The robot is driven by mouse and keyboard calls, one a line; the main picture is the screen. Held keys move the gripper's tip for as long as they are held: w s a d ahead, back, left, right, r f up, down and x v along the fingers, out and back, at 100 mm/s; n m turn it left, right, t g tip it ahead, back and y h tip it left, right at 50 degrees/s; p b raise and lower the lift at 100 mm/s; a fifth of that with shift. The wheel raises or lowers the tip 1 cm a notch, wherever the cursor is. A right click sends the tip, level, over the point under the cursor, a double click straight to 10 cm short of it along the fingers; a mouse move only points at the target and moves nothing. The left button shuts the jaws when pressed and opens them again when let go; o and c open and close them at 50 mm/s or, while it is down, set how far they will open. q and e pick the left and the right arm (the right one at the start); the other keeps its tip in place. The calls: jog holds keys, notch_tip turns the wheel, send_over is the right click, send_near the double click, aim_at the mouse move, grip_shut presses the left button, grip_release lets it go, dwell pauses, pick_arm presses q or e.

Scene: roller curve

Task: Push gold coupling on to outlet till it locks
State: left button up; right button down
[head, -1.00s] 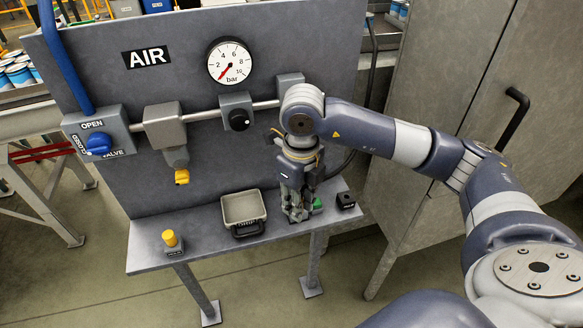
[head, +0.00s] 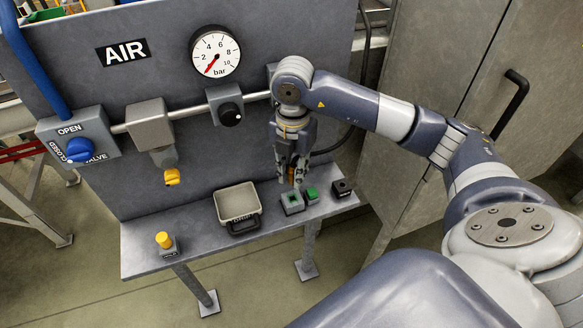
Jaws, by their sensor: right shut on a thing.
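My right gripper (head: 292,180) points down above the right part of the shelf. It is shut on a small gold piece, the gold coupling (head: 291,175), mostly hidden by the fingers. Below it is a grey block with a green-edged square top (head: 291,202), apart from the fingertips. The outlet (head: 163,156) hangs from a grey box on the pipe, well to the left of the gripper, with a yellow part (head: 172,177) at its lower end. My left gripper is not in view.
On the shelf (head: 190,262) stand a yellow-topped piece (head: 164,240), a grey tray (head: 238,204), a green block (head: 312,195) and a black block (head: 342,187). A blue valve handle (head: 79,149), gauge (head: 215,52) and black knob (head: 230,114) are on the panel. Space before the panel is open.

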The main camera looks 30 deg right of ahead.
jog(key=shift+s+f+b, duration=0.1)
jog(key=shift+f+b, duration=0.3)
jog(key=shift+f, duration=0.3)
notch_tip(320, 180, down, 3)
jog(key=shift+f+b, duration=0.2)
jog(key=shift+b, duration=0.95)
jog(key=shift+f+b, duration=0.3)
jog(key=shift+f+b, duration=0.85)
jog(key=shift+f, duration=0.05)
jog(key=c, duration=1.3)
grip_release()
jog(key=shift+c, duration=0.2)
